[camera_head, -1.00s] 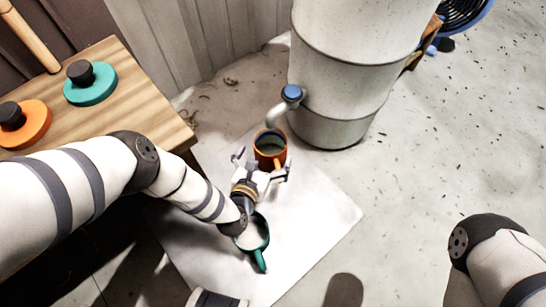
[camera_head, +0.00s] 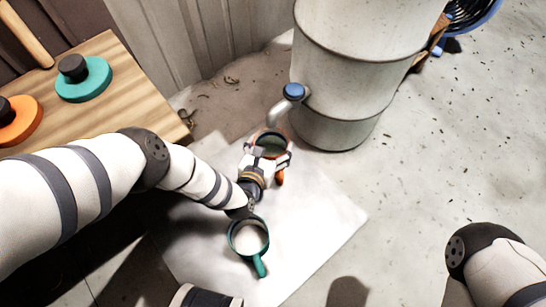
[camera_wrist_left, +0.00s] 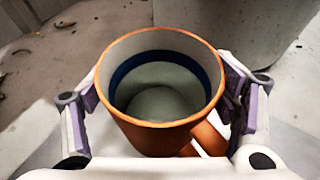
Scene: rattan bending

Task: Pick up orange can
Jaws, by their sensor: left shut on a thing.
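The orange can (camera_head: 281,177) is a mug-like vessel with a handle. It stands below the tap of the big drum in the head view, partly hidden by my left gripper. In the left wrist view the orange can (camera_wrist_left: 160,132) is upright, with a blue band and a greenish-grey inside. My left gripper (camera_head: 268,155) is shut on it, one finger on each side; the fingers also show in the left wrist view (camera_wrist_left: 165,98). A green can (camera_head: 248,238) with a handle and pale contents stands nearer, just below my left wrist. My right gripper is out of the picture.
A large pale drum (camera_head: 345,70) with a blue-capped tap (camera_head: 292,92) stands right behind the orange can. A wooden table (camera_head: 115,100) at the left bears teal (camera_head: 85,80) and orange (camera_head: 20,122) lids. A white sheet (camera_head: 310,225) lies on the floor.

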